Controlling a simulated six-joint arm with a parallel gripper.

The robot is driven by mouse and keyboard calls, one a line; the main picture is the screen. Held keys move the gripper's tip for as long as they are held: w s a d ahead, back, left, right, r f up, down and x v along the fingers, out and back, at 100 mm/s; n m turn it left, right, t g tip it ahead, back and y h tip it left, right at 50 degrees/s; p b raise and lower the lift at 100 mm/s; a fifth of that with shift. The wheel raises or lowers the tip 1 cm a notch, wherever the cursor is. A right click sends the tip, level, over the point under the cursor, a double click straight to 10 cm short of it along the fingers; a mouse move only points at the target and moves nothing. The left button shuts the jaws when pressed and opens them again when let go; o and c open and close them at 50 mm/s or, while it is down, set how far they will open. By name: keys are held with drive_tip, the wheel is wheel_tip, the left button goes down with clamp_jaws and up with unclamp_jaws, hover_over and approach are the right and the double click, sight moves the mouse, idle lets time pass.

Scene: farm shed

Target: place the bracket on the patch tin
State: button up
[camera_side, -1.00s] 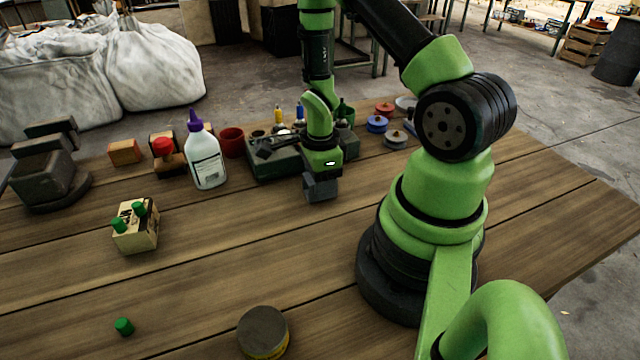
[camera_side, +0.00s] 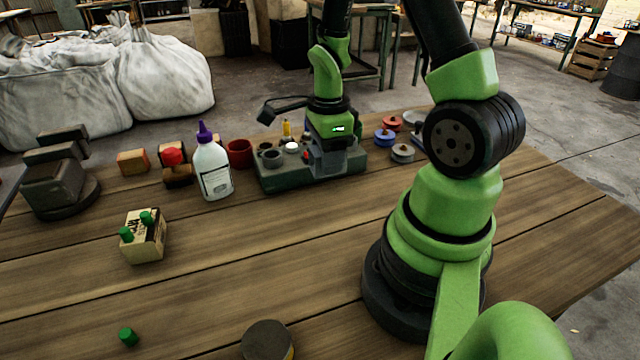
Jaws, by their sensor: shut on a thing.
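My gripper (camera_side: 326,165) points down at the right part of the grey-green tool holder (camera_side: 290,184), with its jaws low among the things in it. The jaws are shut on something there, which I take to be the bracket. It is small, dark and mostly hidden by the gripper, so its outline and whether it still touches the holder cannot be told. The patch tin (camera_side: 267,341), a round tin with a dark grey top and a yellowish side, stands at the bottom edge of the view, partly cut off. Nothing lies on its top.
A white glue bottle (camera_side: 213,171) with a purple cap and a red cup (camera_side: 239,153) stand left of the holder. A block with green pegs (camera_side: 144,238) and a loose green peg (camera_side: 128,337) lie front left. Coloured spools (camera_side: 385,137) sit right. The middle planks are clear.

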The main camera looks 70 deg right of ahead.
sight(266, 342)
drive_tip(key=shift+r, duration=0.45)
drive_tip(key=w+a+r+n, duration=0.1)
drive_tip(key=w+a+n, duration=0.2)
drive_tip(key=a, duration=1)
drive_tip(key=n, duration=0.3)
drive_tip(key=shift+w+a+r, duration=0.2)
drive_tip(key=shift+a+r, duration=0.15)
drive_tip(key=a+n, duration=0.1)
drive_tip(key=a, duration=0.2)
drive_tip(key=s+a+n, duration=0.1)
drive_tip(key=a, duration=0.2)
drive_tip(key=s+a+r+n, duration=0.1)
drive_tip(key=a+n, duration=0.1)
drive_tip(key=a, duration=0.1)
drive_tip(key=shift+s, duration=0.15)
drive_tip(key=s+a+r+n, duration=0.1)
drive_tip(key=s+a+n, duration=0.2)
drive_tip(key=a, duration=0.3)
drive_tip(key=shift+s+a+n, duration=0.2)
drive_tip(key=shift+s+n, duration=0.2)
drive_tip(key=shift+s, duration=0.45)
drive_tip(key=f, duration=1)
drive_tip(key=shift+s+a, duration=0.3)
